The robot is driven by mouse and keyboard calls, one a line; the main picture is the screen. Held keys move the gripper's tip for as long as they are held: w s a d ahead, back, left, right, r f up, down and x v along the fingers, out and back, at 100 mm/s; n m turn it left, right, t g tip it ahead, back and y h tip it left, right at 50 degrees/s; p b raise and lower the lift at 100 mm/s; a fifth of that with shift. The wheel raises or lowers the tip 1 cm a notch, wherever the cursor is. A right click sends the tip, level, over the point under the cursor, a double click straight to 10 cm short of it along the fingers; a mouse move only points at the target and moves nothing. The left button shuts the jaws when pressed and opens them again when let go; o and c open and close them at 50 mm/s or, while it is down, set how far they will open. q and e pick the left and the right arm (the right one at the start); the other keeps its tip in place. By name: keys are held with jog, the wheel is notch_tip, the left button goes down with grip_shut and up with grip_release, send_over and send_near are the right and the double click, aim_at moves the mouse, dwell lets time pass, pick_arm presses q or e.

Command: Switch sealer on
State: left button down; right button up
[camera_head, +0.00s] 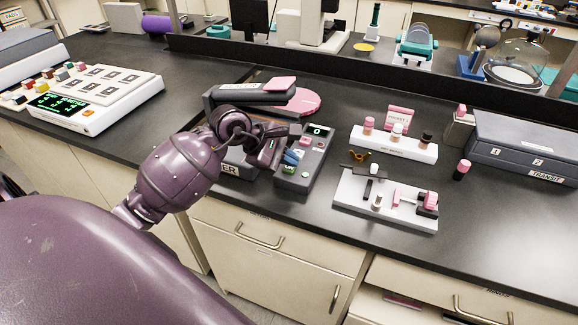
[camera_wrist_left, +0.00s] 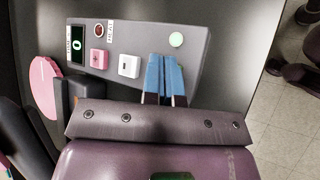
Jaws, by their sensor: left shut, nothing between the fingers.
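The sealer (camera_head: 228,173) has a dark body, partly hidden behind my left arm, with a label ending in "ER". Its grey control panel (camera_head: 319,160) is on the right side, with a display reading 0. In the left wrist view the panel (camera_wrist_left: 150,48) shows a display (camera_wrist_left: 77,44), a round red light or button (camera_wrist_left: 99,30), a pink plus button (camera_wrist_left: 99,60), a white minus button (camera_wrist_left: 129,67) and a round pale green button (camera_wrist_left: 176,40). My left gripper (camera_head: 291,157) is shut and empty, its blue fingertips (camera_wrist_left: 163,62) over the panel between the minus and green buttons. Contact cannot be told.
A pink disc (camera_head: 298,102) lies behind the sealer. To the right are a white bottle rack (camera_head: 395,149), a white tray with small parts (camera_head: 385,213) and a grey transit case (camera_head: 522,146). A white keypad instrument (camera_head: 93,95) stands left. Dark counter is free between.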

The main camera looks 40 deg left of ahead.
aim_at(289, 169)
pick_arm(q)
jog(key=shift+r, duration=0.45)
pick_arm(e)
jog(key=shift+w+r, duration=0.25)
jog(key=shift+r, duration=0.2)
pick_arm(q)
jog(key=shift+r+p, duration=0.3)
jog(key=shift+r, duration=0.1)
jog(key=shift+r+p, duration=0.35)
jog(key=shift+r, duration=0.4)
jog(key=shift+r+p, duration=0.45)
jog(key=shift+r, duration=0.95)
pick_arm(e)
jog(key=r, duration=0.3)
jog(key=shift+w+r, duration=0.1)
jog(key=shift+w, duration=0.25)
